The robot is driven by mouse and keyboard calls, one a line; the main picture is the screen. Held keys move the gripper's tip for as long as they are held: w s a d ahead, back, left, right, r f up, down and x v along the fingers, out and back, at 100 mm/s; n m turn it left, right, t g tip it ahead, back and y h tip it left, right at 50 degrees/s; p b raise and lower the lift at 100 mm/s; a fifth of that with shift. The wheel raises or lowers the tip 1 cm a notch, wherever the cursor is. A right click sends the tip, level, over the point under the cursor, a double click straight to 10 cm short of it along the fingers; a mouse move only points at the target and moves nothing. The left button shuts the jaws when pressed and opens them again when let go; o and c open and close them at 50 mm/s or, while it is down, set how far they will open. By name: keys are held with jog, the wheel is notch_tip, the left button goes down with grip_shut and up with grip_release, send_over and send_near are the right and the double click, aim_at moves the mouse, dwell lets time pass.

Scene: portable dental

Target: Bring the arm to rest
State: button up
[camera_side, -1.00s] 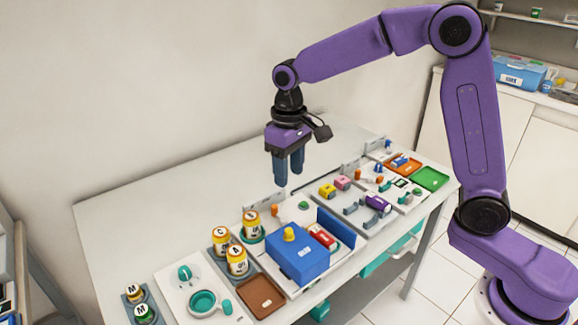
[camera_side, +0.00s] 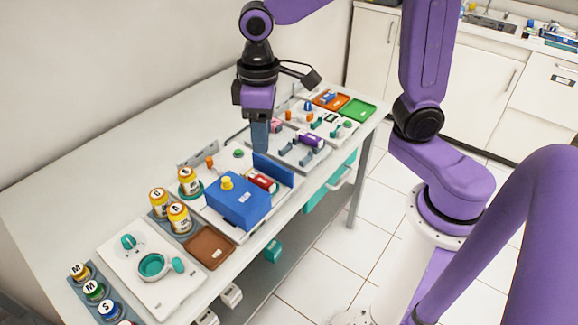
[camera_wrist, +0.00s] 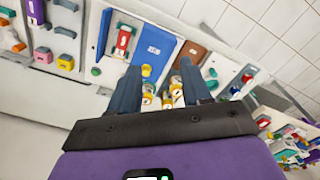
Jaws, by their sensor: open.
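My gripper (camera_side: 260,150) hangs fingers-down above the table (camera_side: 90,155) in the side view, its fingers overlapping from this angle. In the wrist view my gripper (camera_wrist: 160,92) shows its two blue-grey fingers spread apart with nothing held between them. In the side view the fingertips appear just behind the upright blue panel (camera_side: 273,169); the exact height above the table is unclear. The blue box (camera_side: 238,205) with a yellow knob stands in front of them.
Yellow-labelled jars (camera_side: 178,217) stand left of the box, near a brown tray (camera_side: 208,247) and a white board with teal pieces (camera_side: 152,265). Small parts and a green tray (camera_side: 357,110) fill the far right end. The table's back left is clear.

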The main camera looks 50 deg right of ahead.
jog(key=s+d+f+n, duration=0.1)
jog(key=s+d+n, duration=0.2)
jog(key=s, duration=0.6)
jog(key=s+d+f+n, duration=0.1)
jog(key=s+d+n, duration=0.1)
jog(key=s+d, duration=0.3)
jog(key=s, duration=0.4)
jog(key=shift+s+d+f+n, duration=0.15)
jog(key=shift+d+f+n, duration=0.1)
jog(key=shift+n, duration=0.15)
